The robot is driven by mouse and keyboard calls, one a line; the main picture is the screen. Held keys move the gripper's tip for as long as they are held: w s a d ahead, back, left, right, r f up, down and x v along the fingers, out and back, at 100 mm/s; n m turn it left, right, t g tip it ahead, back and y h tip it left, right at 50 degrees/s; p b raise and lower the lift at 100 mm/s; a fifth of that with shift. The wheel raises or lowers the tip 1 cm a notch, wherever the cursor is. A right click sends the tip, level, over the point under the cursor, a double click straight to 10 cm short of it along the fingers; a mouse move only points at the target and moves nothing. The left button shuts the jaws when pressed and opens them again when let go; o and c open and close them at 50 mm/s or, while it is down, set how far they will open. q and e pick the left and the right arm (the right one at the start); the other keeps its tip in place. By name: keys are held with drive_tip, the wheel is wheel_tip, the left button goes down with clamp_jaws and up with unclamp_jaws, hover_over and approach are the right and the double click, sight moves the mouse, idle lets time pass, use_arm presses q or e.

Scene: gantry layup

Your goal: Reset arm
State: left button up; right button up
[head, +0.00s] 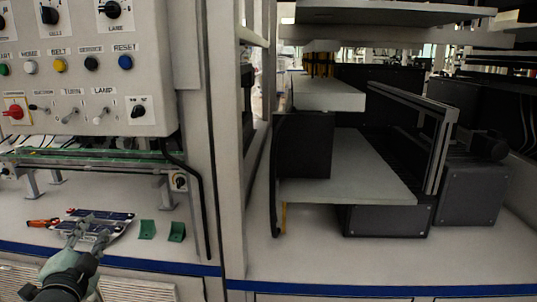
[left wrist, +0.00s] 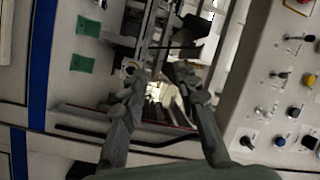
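My left gripper (head: 91,232) is at the lower left of the head view, over the front part of the light work surface. In the left wrist view its two grey fingers (left wrist: 157,82) stand apart with nothing between them. In the head view the fingers overlap the dark blue panels (head: 113,217) lying on the surface; I cannot tell whether they touch. My right gripper is not in either view.
A control panel (head: 84,88) with knobs and coloured buttons hangs above the surface at left. Two green brackets (head: 147,230) and an orange-handled tool (head: 42,223) lie near my gripper. A post (head: 229,150) divides this bay from a conveyor-like machine (head: 345,165) at right.

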use_arm(q)
drive_tip(key=s+d+f+n+g, duration=0.2)
drive_tip(key=s+f+n+g, duration=0.3)
drive_tip(key=f, duration=0.7)
drive_tip(key=s+d+f+g, duration=0.1)
drive_tip(key=s+f+g, duration=0.2)
drive_tip(key=s+f, duration=0.65)
drive_tip(key=s+d+f+n+g+h, duration=0.1)
drive_tip(key=s+d+f+g, duration=0.2)
drive_tip(key=s+f, duration=0.3)
drive_tip(key=s+d+f+n+g+h, duration=0.1)
drive_tip(key=s+d+f+g+h, duration=0.1)
drive_tip(key=s+d+f, duration=0.3)
wheel_tip(320, 180, down, 4)
drive_tip(key=shift+s+f+n+g, duration=0.1)
drive_tip(key=shift+s+n+g, duration=0.3)
drive_tip(key=shift+s+g, duration=0.45)
drive_tip(key=shift+s, duration=0.1)
